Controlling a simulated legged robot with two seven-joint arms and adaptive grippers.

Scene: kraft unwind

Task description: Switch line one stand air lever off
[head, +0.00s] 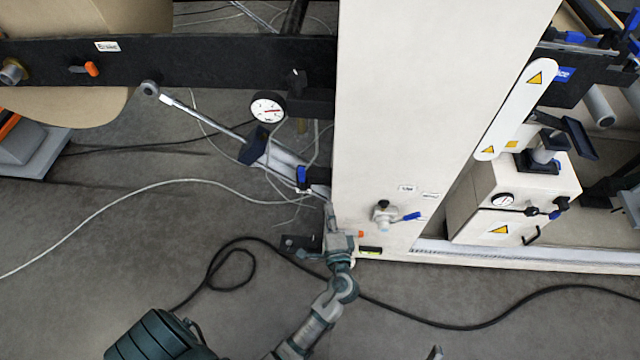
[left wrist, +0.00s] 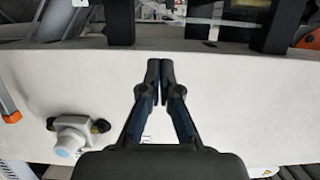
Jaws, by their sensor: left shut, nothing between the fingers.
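An air valve (head: 383,214) with a grey body, a black knob on top and a pale blue lower end is fixed low on the white column. Its blue lever (head: 408,216) points right and slightly up. Two small labels (head: 407,188) sit above it; I cannot read them surely. My left gripper (head: 329,207) is at the column's left edge, left of the valve and apart from it. In the left wrist view its fingers (left wrist: 159,65) are shut and empty in front of a pale panel. A pale-blue-ended fitting (left wrist: 72,138) shows at lower left there.
A gauge (head: 267,109) and a slanted cylinder (head: 210,118) with a blue fitting (head: 302,177) are left of the column. A white box (head: 515,195) with a gauge and levers stands at right. Cables (head: 245,241) cross the floor.

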